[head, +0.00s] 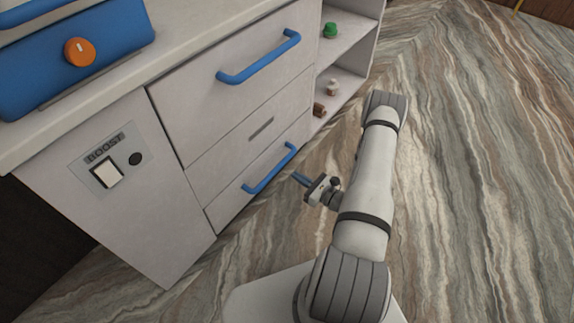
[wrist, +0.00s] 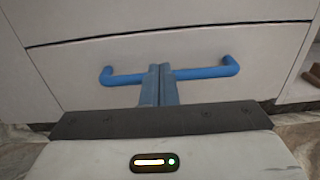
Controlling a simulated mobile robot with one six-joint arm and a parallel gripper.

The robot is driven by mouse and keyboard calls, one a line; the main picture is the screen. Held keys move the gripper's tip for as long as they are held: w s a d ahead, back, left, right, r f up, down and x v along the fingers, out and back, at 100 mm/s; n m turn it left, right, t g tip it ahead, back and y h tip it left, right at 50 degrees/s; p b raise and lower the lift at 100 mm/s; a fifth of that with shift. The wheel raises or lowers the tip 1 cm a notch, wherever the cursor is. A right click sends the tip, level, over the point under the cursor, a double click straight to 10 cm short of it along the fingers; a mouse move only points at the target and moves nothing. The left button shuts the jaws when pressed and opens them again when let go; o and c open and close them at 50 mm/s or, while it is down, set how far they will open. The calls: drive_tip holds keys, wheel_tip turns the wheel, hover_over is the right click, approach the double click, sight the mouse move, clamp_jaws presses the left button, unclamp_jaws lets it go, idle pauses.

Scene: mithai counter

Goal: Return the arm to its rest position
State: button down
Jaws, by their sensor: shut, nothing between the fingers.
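My gripper (head: 301,179) shows in the head view in front of the counter's lower drawer (head: 232,200). In the wrist view the two blue fingers (wrist: 159,84) are together with nothing between them. They overlap the middle of the drawer's blue handle (wrist: 205,72) in that view. In the head view the fingertips are to the right of the same handle (head: 268,170), with a small gap between. My arm reaches out over the floor, bent, with the gripper turned toward the counter.
The upper drawer has a blue handle (head: 258,58); both drawers look closed. Open shelves at right hold a green item (head: 330,30) and small brown and pale items. A BOOST switch (head: 107,173) and an orange knob (head: 80,52) are at left. The floor (head: 480,150) at right is clear.

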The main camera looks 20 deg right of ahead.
drive_tip(key=shift+s+d, duration=0.1)
drive_tip(key=shift+s, duration=0.05)
drive_tip(key=s+a+r+n+g+y+p, duration=0.15)
drive_tip(key=a+r+n+g+p, duration=0.3)
drive_tip(key=r, duration=0.75)
drive_tip(key=s+a+r+n+g+y+p, duration=0.15)
drive_tip(key=a+r+n+g+p, duration=0.35)
drive_tip(key=r, duration=0.7)
drive_tip(key=s+a+r+n+g+y+p, duration=0.15)
drive_tip(key=a+r+n+g+p, duration=0.3)
drive_tip(key=r, duration=0.75)
drive_tip(key=s+d+r+n+h+p, duration=0.1)
drive_tip(key=s+r+n+h+p, duration=0.3)
drive_tip(key=r, duration=0.7)
drive_tip(key=s+d+r+n+t+h+p, duration=0.1)
drive_tip(key=s+r+n+h+p, duration=0.4)
drive_tip(key=r, duration=0.6)
drive_tip(key=s+d+r+n+h+p, duration=0.1)
drive_tip(key=s+r+n+h+p, duration=0.4)
drive_tip(key=r, duration=0.7)
drive_tip(key=shift+s+n+p, duration=0.45)
drive_tip(key=shift+n+p, duration=0.45)
drive_tip(key=shift+p, duration=0.15)
